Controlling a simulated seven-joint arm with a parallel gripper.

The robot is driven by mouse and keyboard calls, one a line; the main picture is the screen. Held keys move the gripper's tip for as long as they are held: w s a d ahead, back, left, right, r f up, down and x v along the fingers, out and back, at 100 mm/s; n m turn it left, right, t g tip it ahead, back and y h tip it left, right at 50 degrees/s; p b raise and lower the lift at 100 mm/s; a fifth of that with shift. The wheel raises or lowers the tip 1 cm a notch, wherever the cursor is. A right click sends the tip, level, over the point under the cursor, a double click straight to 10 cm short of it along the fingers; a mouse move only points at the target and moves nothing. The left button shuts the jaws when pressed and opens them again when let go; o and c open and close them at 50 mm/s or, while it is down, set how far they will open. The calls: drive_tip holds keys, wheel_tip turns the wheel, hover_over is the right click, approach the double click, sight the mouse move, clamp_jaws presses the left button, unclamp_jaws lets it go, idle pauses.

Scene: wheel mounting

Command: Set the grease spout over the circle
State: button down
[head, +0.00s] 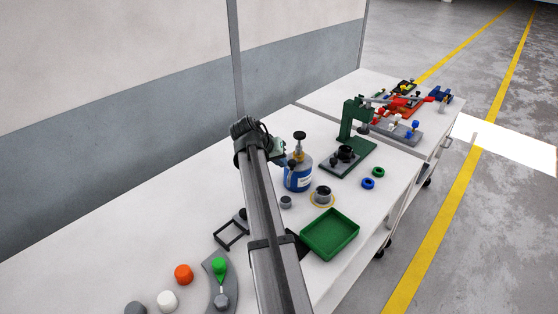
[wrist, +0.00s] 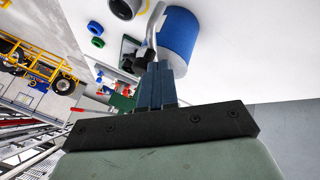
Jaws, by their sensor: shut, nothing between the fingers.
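The grease can (head: 298,176) is blue with a white label and a dark knob on top. It stands upright on the white bench. Its blue body also shows in the wrist view (wrist: 180,32), with a bent grey tube, seemingly the spout (wrist: 152,25), beside it. A yellow circle (head: 313,203) is marked on the bench in front of the can, around a dark-topped grey cup (head: 323,193). My gripper (head: 280,148) is at the can's upper left in the head view. Its fingers (wrist: 157,68) are shut and empty; whether they touch the can is unclear.
A small grey cylinder (head: 286,202) stands left of the circle. A green tray (head: 329,235) lies in front. Coloured knobs (head: 184,274) lie at the near left.

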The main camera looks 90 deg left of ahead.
drive_tip(key=w+n+g+y, duration=0.2)
drive_tip(key=w+n+g, duration=0.2)
drive_tip(key=w+n, duration=0.5)
drive_tip(key=shift+w+d+g+y, duration=0.4)
drive_tip(key=shift+w, duration=1.4)
drive_tip(key=shift+w+a+r, duration=0.1)
drive_tip(key=shift+w+a, duration=0.05)
drive_tip(key=shift+w, duration=0.1)
drive_tip(key=s+d+r, duration=0.1)
drive_tip(key=d+r, duration=0.7)
drive_tip(key=d, duration=0.2)
drive_tip(key=shift+s, duration=0.2)
